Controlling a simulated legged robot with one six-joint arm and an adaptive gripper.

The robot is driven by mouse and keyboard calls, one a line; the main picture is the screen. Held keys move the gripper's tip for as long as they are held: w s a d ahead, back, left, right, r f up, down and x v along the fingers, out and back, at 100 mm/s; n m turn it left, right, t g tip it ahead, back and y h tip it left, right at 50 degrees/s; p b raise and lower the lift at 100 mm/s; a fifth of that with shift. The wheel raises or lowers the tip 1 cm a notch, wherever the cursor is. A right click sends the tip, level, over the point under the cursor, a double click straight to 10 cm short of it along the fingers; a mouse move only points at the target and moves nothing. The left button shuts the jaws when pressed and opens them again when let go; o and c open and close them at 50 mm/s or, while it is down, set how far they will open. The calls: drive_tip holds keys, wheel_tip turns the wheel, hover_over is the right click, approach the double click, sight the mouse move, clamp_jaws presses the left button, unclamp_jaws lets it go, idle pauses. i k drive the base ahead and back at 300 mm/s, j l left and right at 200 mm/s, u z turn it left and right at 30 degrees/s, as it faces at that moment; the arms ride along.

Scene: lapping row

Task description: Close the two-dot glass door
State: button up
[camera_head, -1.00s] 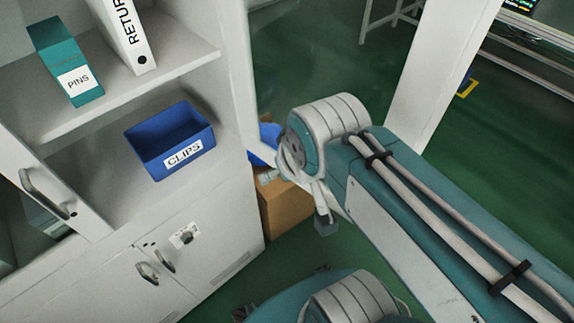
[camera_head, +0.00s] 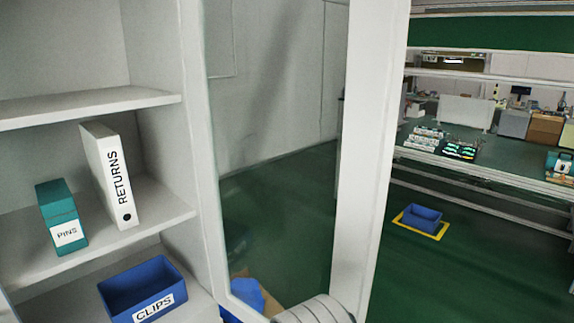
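A glass door (camera_head: 365,150) with a wide white frame stands open at the right side of a white cabinet (camera_head: 200,130). Its clear pane shows the floor and wall behind it. I see no dots on the part of the door in view, so I cannot tell whether it is the two-dot door. The door's top and lower end are out of frame. My gripper is not in view; only a rounded part of my arm shows at the bottom edge, in front of the door's lower part.
The open shelves hold a teal PINS box (camera_head: 62,218), a white RETURNS binder (camera_head: 110,175) and a blue CLIPS bin (camera_head: 142,290). A brown box and a blue thing show low through the pane. Right of the door are green floor, a blue bin (camera_head: 422,217) and workbenches (camera_head: 490,170).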

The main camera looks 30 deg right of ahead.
sight(378, 31)
drive_tip(key=k+j+u, duration=0.1)
drive_tip(key=k+u, duration=0.2)
drive_tip(key=k, duration=0.15)
drive_tip(key=k+j+u, duration=0.3)
drive_tip(key=k, duration=0.2)
drive_tip(key=i+l+u, duration=0.1)
drive_tip(key=l+u, duration=0.35)
drive_tip(key=l, duration=0.15)
drive_tip(key=l+u, duration=0.5)
drive_tip(key=k+l, duration=0.1)
drive_tip(key=l, duration=1.85)
drive_tip(key=k+z, duration=0.35)
